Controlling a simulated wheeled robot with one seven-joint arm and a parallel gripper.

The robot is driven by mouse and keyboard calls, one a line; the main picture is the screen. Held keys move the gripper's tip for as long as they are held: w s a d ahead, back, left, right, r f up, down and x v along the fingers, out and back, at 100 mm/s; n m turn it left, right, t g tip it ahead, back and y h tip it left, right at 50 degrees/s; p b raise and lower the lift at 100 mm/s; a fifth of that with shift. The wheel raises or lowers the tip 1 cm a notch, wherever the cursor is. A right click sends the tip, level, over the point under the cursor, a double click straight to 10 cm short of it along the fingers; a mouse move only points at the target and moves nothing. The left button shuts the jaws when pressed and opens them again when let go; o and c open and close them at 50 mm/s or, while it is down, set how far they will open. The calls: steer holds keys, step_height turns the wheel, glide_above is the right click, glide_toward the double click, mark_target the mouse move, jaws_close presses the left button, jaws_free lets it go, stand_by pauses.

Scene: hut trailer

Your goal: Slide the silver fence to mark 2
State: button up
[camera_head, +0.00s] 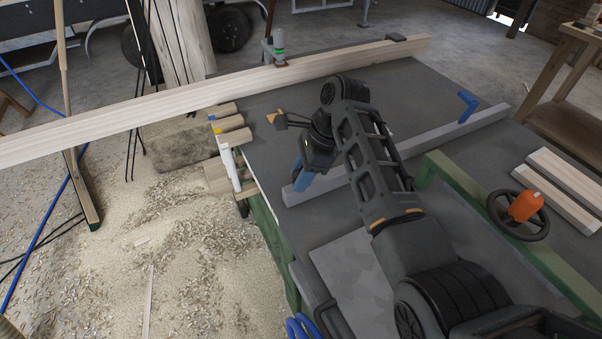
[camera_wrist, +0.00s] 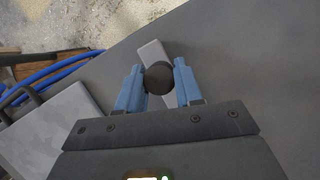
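The silver fence (camera_head: 405,145) is a long grey bar lying across the dark table. Its left end is by my gripper, and part of it is hidden behind my arm. In the wrist view, its end (camera_wrist: 152,52) shows beyond a dark round knob (camera_wrist: 158,78). My gripper (camera_head: 299,180) has blue fingers and is low over the fence's left end. In the wrist view, the fingers (camera_wrist: 160,80) lie on both sides of the knob, with no clear gap, and appear shut on it. I cannot make out any numbered mark 2.
A long wooden beam (camera_head: 200,97) crosses the far side of the table (camera_head: 290,100). Wooden blocks (camera_head: 230,122) stick out at the left edge. A blue handle (camera_head: 467,106) stands at the fence's right part. A green rail (camera_head: 520,240) and handwheel (camera_head: 518,212) are at right.

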jaws_close()
steer(key=w+a+b, duration=0.1)
steer(key=w+b, duration=0.1)
steer(key=w+a+b, duration=0.1)
steer(key=w+b, duration=0.2)
steer(key=w+a+f+b, duration=0.1)
steer(key=w+b, duration=0.2)
steer(key=shift+w, duration=0.15)
steer(key=w+b, duration=0.1)
steer(key=b, duration=0.2)
steer(key=w+a+b, duration=0.1)
steer(key=w+b, duration=0.1)
steer(key=b, duration=0.1)
steer(key=w+b, duration=0.1)
steer(key=b, duration=0.3)
steer(key=shift+w+a+b, duration=0.2)
steer(key=shift+a+b, duration=0.2)
steer(key=shift+r, duration=0.15)
steer(key=shift+w+r, duration=0.1)
steer(key=shift+r, duration=0.05)
